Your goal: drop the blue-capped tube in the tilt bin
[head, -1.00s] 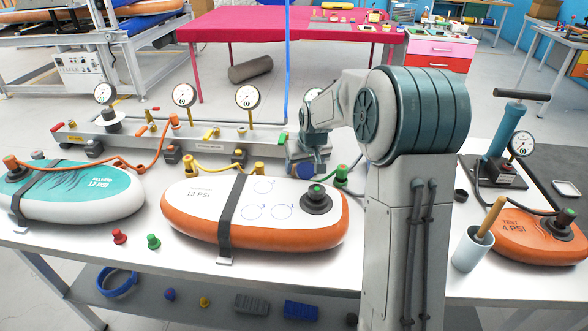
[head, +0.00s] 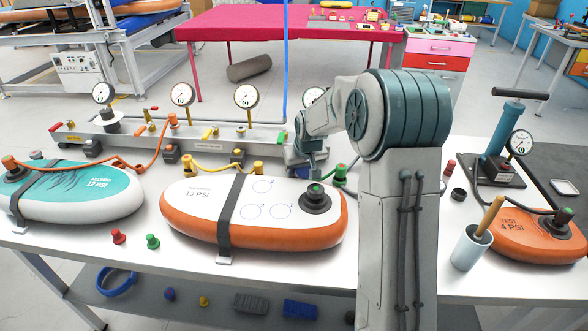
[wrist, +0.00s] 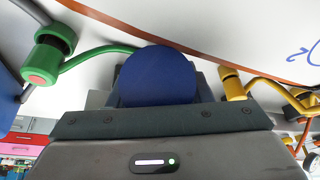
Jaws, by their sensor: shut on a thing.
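A round blue cap (wrist: 158,76) fills the middle of the wrist view, just beyond the edge of my gripper. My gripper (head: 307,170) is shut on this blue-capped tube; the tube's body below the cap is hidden. In the head view my gripper is low over the bench, behind the orange-and-white board and beside the green fitting (head: 340,174). The held tube cannot be made out there. I cannot pick out the tilt bin in either view.
The orange-and-white board (head: 190,212) lies in front of my gripper. The gauge manifold (head: 215,133) stands behind it, with hoses. A cup with a wooden stick (head: 470,250) and a pump (head: 500,130) are right of my arm. Red and green plugs (head: 153,241) lie at the front edge.

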